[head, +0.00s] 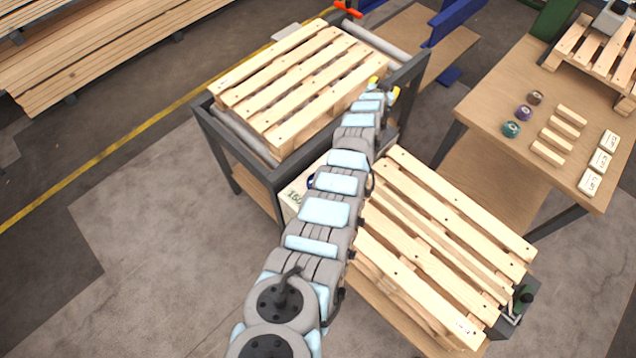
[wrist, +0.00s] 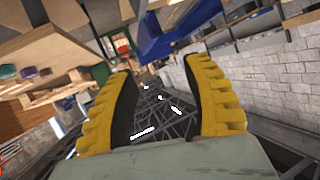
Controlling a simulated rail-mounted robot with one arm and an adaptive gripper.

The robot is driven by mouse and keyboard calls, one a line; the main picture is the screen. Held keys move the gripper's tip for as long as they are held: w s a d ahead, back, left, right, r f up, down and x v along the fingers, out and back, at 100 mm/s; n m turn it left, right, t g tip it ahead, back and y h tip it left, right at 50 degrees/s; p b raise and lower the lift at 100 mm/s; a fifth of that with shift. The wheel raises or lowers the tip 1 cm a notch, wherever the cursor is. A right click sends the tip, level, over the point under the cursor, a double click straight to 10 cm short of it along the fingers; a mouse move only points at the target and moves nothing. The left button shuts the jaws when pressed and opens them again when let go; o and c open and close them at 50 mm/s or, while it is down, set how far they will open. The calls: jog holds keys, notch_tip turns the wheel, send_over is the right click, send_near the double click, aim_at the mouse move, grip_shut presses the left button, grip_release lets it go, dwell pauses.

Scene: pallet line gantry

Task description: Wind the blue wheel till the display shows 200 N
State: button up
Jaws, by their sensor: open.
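A small dark blue part (head: 311,181), which looks like the edge of the blue wheel, shows beside my arm in the head view. My arm hides most of it. Next to it is a pale panel (head: 296,196) with dark digits that look like 160, partly cut off by my arm; I cannot read them surely. My gripper (head: 384,87) is beyond the wheel, near the right end of the upper pallet, with its yellow fingers apart. In the wrist view my gripper (wrist: 160,70) is open and empty. The wheel does not show there.
A wooden pallet (head: 300,85) lies on a dark-framed roller stand. Another pallet (head: 440,240) lies to the right of my arm. A wooden table (head: 485,95) at right holds spools, wooden blocks and white labelled blocks. Floor at lower left is clear.

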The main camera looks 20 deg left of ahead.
jog(key=s+a+f+m+g+b, duration=0.2)
jog(key=s+a+g+b, duration=0.2)
jog(key=s, duration=0.4)
jog(key=s+a+f+m+g+b, duration=0.1)
jog(key=s+a+f+g+b, duration=0.3)
jog(key=s, duration=0.4)
jog(key=s+a+f+m+g+b, duration=0.1)
jog(key=s+a+m+g+b, duration=0.1)
jog(key=s+a+g+b, duration=0.45)
jog(key=shift+t, duration=0.65)
jog(key=d+f+b, duration=0.1)
jog(key=f, duration=0.4)
jog(key=s+d+f+b, duration=0.1)
jog(key=f, duration=0.5)
jog(key=f+b, duration=0.1)
jog(key=f, duration=0.5)
jog(key=shift+s+d+f, duration=0.1)
jog(key=shift+s+d, duration=0.05)
jog(key=shift+d, duration=0.25)
grip_shut()
